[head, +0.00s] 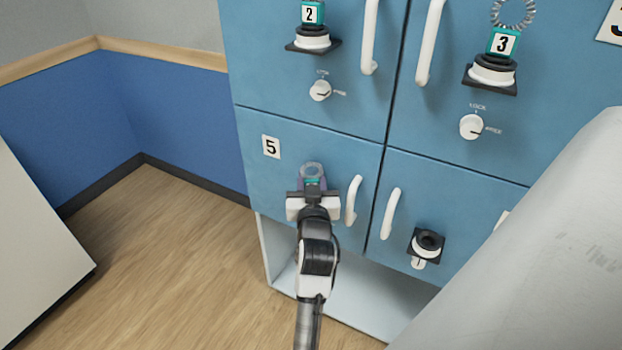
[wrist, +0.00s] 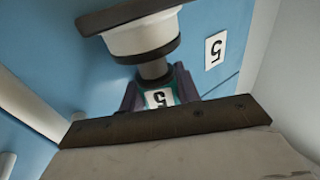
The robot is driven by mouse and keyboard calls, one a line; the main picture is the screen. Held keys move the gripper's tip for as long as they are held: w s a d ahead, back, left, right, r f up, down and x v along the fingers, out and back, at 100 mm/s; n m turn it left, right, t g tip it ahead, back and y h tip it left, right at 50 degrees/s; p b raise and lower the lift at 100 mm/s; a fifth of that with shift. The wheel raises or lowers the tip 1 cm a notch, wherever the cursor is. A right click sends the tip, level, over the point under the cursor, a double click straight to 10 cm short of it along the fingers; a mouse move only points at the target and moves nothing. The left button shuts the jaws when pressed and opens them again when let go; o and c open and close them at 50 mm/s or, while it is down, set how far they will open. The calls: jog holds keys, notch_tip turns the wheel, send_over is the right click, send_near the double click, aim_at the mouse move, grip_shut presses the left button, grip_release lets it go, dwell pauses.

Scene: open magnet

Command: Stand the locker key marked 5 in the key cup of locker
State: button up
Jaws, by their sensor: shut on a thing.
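The key marked 5 has a teal tag (head: 313,182) with a coiled ring above it; its number faces my wrist camera (wrist: 158,98). My gripper (head: 313,186) is shut on the key, with a purple finger on each side of the tag in the wrist view (wrist: 158,90). The door of locker 5 (head: 300,150) is shut and bears a white 5 plate (head: 271,147). Its white key cup with a black rim (wrist: 142,36) shows in the wrist view. The key's grey shaft meets the cup's mouth; how deep it sits is hidden. My gripper hides this cup in the head view.
Lockers above hold keys marked 2 (head: 310,14) and 3 (head: 503,44) in their cups. The lower right locker has an empty cup (head: 428,243). White door handles (head: 353,200) stand out close to my gripper's right. Open floor (head: 170,240) lies left.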

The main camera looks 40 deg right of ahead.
jog(key=shift+s+d+f, duration=0.1)
jog(key=shift+d+f, duration=0.1)
jog(key=shift+f, duration=0.35)
jog(key=shift+d+f, duration=0.15)
jog(key=shift+f, duration=0.4)
jog(key=o, duration=1)
jog(key=shift+o, duration=0.2)
jog(key=shift+s+a+f, duration=0.15)
jog(key=shift+s+a, duration=0.15)
jog(key=shift+s, duration=0.1)
jog(key=r+v, duration=0.2)
jog(key=v, duration=1.1)
jog(key=shift+w+a+r, duration=0.15)
jog(key=shift+w+a, duration=0.05)
jog(key=shift+a, duration=0.15)
